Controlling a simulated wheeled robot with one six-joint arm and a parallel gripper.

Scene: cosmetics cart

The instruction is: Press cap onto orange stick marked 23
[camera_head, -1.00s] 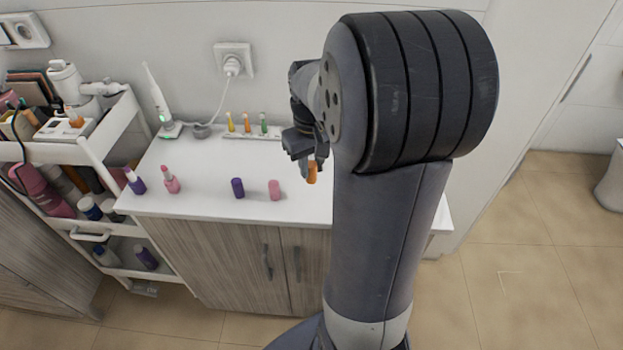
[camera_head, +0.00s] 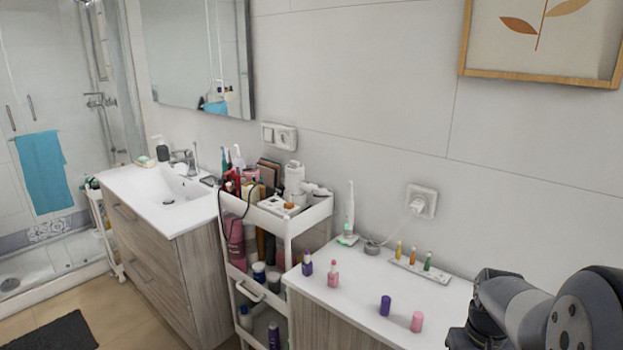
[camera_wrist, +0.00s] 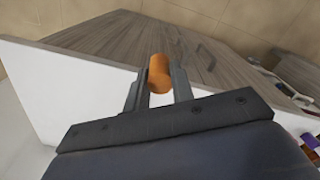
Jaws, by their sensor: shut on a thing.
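My gripper (camera_wrist: 157,88) is shut on an orange cap (camera_wrist: 158,72) in the wrist view; the cap sits between the two fingertips. In the head view my arm is at the lower right edge, and the cap does not show there. A small item with an orange part (camera_head: 289,204) stands on a white holder on the cart's top; it may be the orange stick, but no number can be read. A cap of its own on it cannot be made out.
The cart (camera_head: 318,213) is crowded with bottles and boxes. On the white cabinet top (camera_head: 345,290) stand purple and pink lipsticks, a purple cap (camera_head: 385,306), a pink cap (camera_head: 417,321), a rack (camera_head: 432,273) of small coloured sticks and an electric toothbrush (camera_head: 349,212).

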